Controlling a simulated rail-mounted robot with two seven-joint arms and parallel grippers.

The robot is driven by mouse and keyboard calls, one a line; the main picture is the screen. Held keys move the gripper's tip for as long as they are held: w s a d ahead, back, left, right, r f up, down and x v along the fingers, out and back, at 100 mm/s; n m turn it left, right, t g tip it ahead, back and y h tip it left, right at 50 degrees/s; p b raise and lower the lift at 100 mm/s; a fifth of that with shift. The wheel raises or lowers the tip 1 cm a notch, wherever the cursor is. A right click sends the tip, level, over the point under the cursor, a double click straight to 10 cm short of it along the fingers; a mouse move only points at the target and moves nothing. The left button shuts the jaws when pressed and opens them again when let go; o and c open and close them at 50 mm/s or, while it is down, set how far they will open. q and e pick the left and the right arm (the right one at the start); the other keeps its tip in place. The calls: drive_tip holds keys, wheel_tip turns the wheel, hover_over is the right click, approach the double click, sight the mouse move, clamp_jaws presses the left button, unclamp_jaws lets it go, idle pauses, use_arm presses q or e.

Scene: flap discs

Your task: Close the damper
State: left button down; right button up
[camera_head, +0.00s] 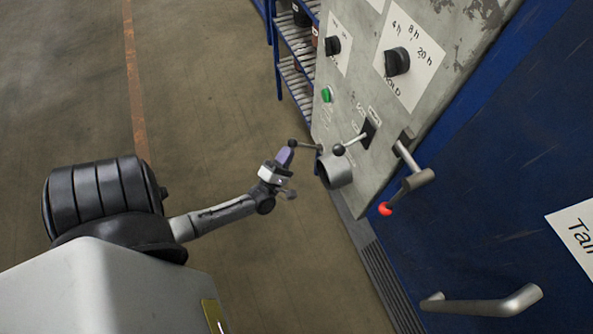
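A short grey metal pipe (338,172), which looks like the damper, sticks out of the lower part of the grey control panel. A thin lever (306,145) with a dark ball end reaches left from beside it. My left gripper (285,157), with purple fingers, is at this ball end, seeming to touch or nearly touch it. The fingers overlap in this view, so I cannot tell whether they are open or shut on the ball. A second lever with a black ball knob (338,149) comes from a black slot in the panel. My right gripper is out of view.
The panel (440,60) carries black dials (397,62) and a green button (326,95). A blue shelf (296,50) stands behind. Floor at left is clear.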

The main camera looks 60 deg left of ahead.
use_arm(q)
drive_tip(key=b+v, duration=0.2)
drive_tip(key=v, duration=1.2)
drive_tip(key=shift+w+f, duration=0.2)
idle(0.3)
